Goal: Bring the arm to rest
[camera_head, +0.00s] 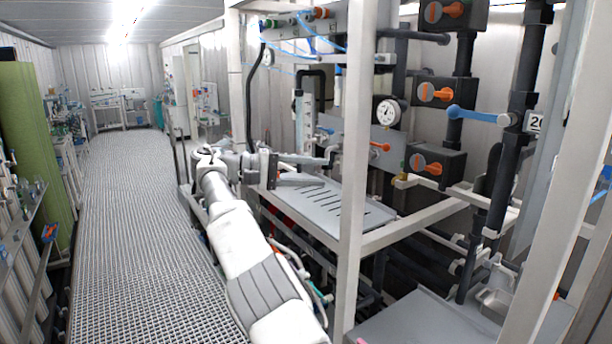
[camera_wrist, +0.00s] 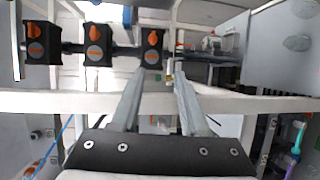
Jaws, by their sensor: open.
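My arm, white with a grey band, reaches up from the bottom of the head view and bends right at the wrist. My gripper (camera_head: 328,170) points right toward the pipe rack, above the slotted grey tray (camera_head: 378,218). Its two fingers are apart with nothing between them. In the wrist view my gripper (camera_wrist: 159,72) also shows open and empty, with both fingers reaching toward a white frame beam (camera_wrist: 70,102). I cannot tell whether the fingers touch anything.
A white upright post (camera_head: 352,200) stands just right of my gripper. Beyond it are black valves with orange handles (camera_head: 437,160), a blue-handled valve (camera_head: 472,114) and a pressure gauge (camera_head: 388,112). The grated walkway (camera_head: 130,200) on the left is clear.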

